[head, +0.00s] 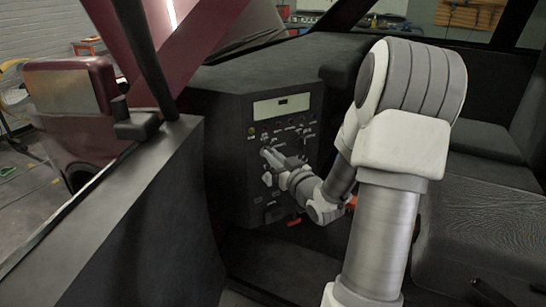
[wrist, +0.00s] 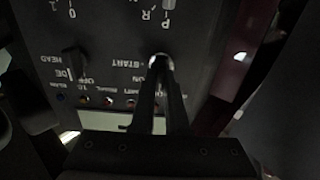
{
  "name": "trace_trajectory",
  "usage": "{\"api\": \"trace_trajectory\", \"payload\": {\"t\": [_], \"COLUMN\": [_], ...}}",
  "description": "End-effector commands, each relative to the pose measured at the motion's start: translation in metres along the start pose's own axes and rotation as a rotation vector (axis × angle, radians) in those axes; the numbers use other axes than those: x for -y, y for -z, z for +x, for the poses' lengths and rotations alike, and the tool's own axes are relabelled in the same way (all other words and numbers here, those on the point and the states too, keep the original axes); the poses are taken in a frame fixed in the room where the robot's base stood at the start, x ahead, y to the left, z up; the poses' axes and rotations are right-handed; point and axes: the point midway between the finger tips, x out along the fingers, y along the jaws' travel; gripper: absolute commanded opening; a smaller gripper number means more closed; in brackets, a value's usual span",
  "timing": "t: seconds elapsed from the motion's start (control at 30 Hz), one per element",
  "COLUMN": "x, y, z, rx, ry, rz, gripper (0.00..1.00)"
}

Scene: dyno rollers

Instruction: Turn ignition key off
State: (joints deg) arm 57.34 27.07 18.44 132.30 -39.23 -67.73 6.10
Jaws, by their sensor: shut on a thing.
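The ignition key (wrist: 158,60) is a small light metal piece on the black control panel (head: 228,150), beside the upside-down START label in the wrist view. My gripper (wrist: 160,72) is shut on it, with both dark fingertips close together around it. In the head view my gripper (head: 268,156) reaches the panel's face below the light display strip (head: 281,106). There the key is hidden behind the fingers. I cannot tell the key's exact angle.
Other switches and knobs sit near the key, including a dark lever (wrist: 73,60) beside the HEAD label. The dark door (head: 130,220) stands to the left and black seats (head: 480,190) to the right. A row of small indicators (wrist: 108,101) crosses the panel.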

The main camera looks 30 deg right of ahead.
Motion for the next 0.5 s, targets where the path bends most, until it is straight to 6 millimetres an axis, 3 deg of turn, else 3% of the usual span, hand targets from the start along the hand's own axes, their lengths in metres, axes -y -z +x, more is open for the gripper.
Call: {"api": "trace_trajectory", "payload": {"t": [0.03,0.17,0.5], "x": [0.0002,0.0001,-0.0002], "y": [0.0004,0.0003,0.0002], "z": [0.0004,0.0003,-0.0021], "rx": [0.0,0.0,0.0], "ry": [0.001,0.001,0.0], "rz": [-0.002,-0.001,0.0], "gripper": [0.17,0.41,0.42]}}
